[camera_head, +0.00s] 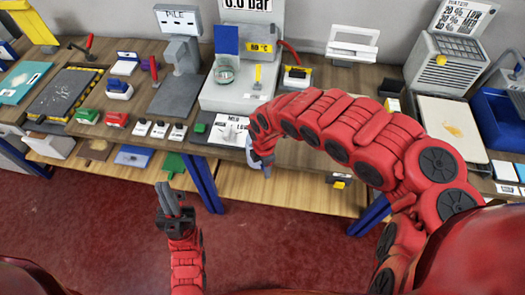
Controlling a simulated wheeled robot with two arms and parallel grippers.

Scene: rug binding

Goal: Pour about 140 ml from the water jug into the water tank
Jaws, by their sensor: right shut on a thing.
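My right arm arches over the bench, and its gripper (262,160) hangs at the bench's front edge. It is shut on a small pale bluish thing (251,153), which appears to be the water jug. The arm and gripper hide much of it, and its water level cannot be seen. I cannot clearly identify the water tank; a sign reading WATER (463,17) stands above a grey machine (443,64) at the right. My left gripper (170,197) points up over the red floor, away from the bench and holding nothing visible; its finger gap is unclear.
A grey station (212,97) with a round glass dish (223,72) stands mid-bench. A blue bin (499,120) and a pale board (450,128) are at the right. Small coloured blocks and printed cards line the front edge. The red floor (270,225) is clear.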

